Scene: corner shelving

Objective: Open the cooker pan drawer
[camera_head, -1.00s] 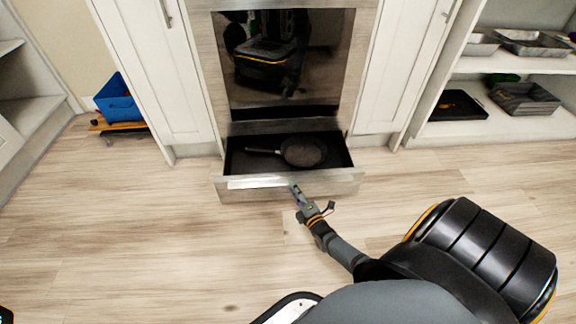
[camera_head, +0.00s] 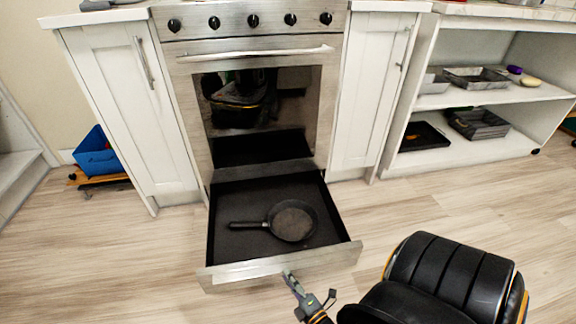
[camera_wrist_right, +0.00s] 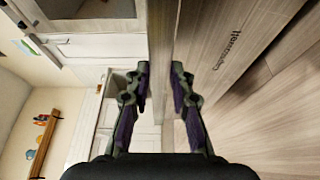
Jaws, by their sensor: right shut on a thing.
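The cooker pan drawer (camera_head: 281,267) is pulled well out below the oven (camera_head: 259,102). A dark frying pan (camera_head: 292,221) lies inside it, handle to the left. My right gripper (camera_head: 290,276) is at the drawer's front panel, right of its middle. In the right wrist view my right gripper (camera_wrist_right: 161,88) has a finger on each side of the panel's edge (camera_wrist_right: 161,45), shut on it. My left gripper is not in view.
White cabinets (camera_head: 124,110) flank the cooker. Open shelves with trays (camera_head: 478,122) stand at the right. A blue bin (camera_head: 97,152) is at the left. The wooden floor (camera_head: 110,265) in front is mostly clear.

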